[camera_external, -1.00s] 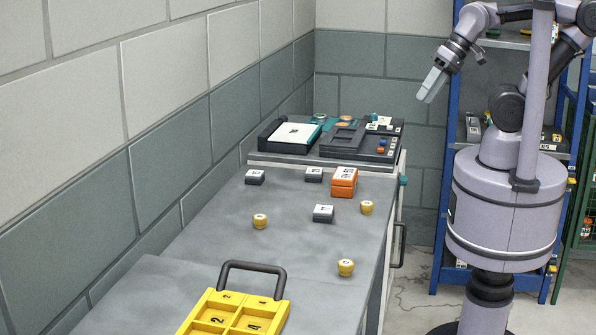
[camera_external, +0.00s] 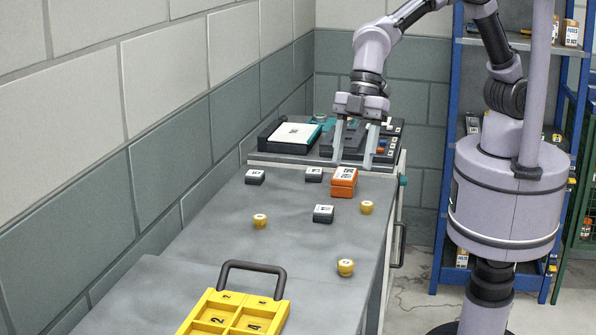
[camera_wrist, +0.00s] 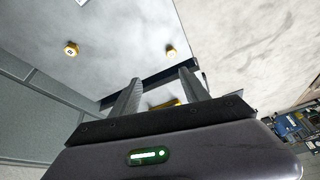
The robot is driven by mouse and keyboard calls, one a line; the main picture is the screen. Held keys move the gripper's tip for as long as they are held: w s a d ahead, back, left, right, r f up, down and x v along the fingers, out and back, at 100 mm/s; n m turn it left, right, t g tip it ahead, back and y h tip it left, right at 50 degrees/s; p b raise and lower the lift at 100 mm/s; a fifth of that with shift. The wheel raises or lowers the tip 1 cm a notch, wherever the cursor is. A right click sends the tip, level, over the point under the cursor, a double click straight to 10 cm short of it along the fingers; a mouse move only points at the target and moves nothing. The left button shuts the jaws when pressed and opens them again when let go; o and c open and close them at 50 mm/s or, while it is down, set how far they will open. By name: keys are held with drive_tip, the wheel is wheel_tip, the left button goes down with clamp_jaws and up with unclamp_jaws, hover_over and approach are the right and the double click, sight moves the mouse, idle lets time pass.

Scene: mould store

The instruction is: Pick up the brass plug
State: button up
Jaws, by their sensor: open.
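Three small round brass-coloured plugs stand on the grey bench: one on the left (camera_external: 260,221), one by the right edge (camera_external: 367,207) and one nearer the front (camera_external: 345,267). Two of them show in the wrist view, at the left (camera_wrist: 71,49) and the upper middle (camera_wrist: 171,50). I cannot match these to the external view. My gripper (camera_external: 353,166) points down over the bench's far part, behind the orange box, fingers apart and empty. Its fingers also show in the wrist view (camera_wrist: 160,77), with a bit of yellow partly hidden between them.
An orange box (camera_external: 344,183) and three dark blocks with pale tops, at left (camera_external: 254,178), back (camera_external: 313,175) and middle (camera_external: 323,214), share the bench. A yellow compartment tray (camera_external: 284,312) is in front. Dark equipment (camera_external: 264,139) stands at the back. A wall bounds the left.

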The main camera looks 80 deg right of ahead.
drive_tip(key=n, duration=0.2)
approach(346, 262)
drive_tip(key=f+b, duration=0.1)
drive_tip(key=w+a+f+b, duration=0.1)
drive_tip(key=b, duration=0.1)
drive_tip(key=shift+w+a+f+g+b, duration=0.2)
drive_tip(key=shift+f+g+b, duration=0.1)
drive_tip(key=shift+f, duration=0.1)
drive_tip(key=x, duration=0.2)
drive_tip(key=b+x, duration=0.1)
drive_tip(key=x, duration=0.1)
drive_tip(key=b+x, duration=0.1)
drive_tip(key=x, duration=0.1)
drive_tip(key=shift+s, duration=0.4)
drive_tip(key=shift+d+r, duration=0.1)
drive_tip(key=shift+d, duration=0.05)
drive_tip(key=shift+c, duration=1.4)
clamp_jaws()
